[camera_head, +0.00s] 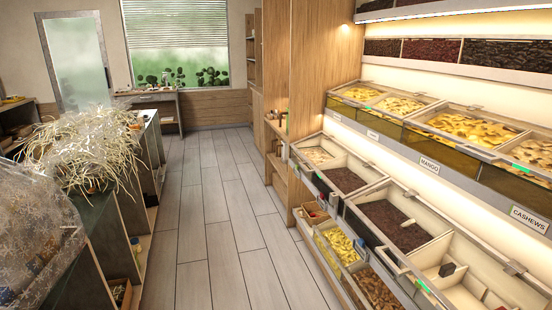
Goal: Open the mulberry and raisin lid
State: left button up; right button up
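Neither of my grippers is in view. A lower row of bins runs along the right wall. One bin with pale contents (317,155) is at its far end. Two bins with dark contents that look like dried fruit, a farther one (346,180) and a nearer one (395,222), follow towards me. A mostly bare bin (480,285) with a dark object (447,270) in it is nearest. I cannot read any mulberry or raisin label, so I cannot tell which lid is meant. Whether clear lids cover these bins is also hard to tell.
An upper row holds bins marked MANGO (429,163) and CASHEWS (529,219). Low bins with yellow pieces (340,245) and brown pieces (376,289) stand below. A dark counter (85,235) with wrapped hampers is on the left. The plank floor (205,220) between is clear.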

aim_at(320, 175)
jog(key=i+z, duration=0.15)
jog(key=i, duration=0.6)
jog(key=i+j+z, duration=0.1)
jog(key=i, duration=0.6)
jog(key=j, duration=0.1)
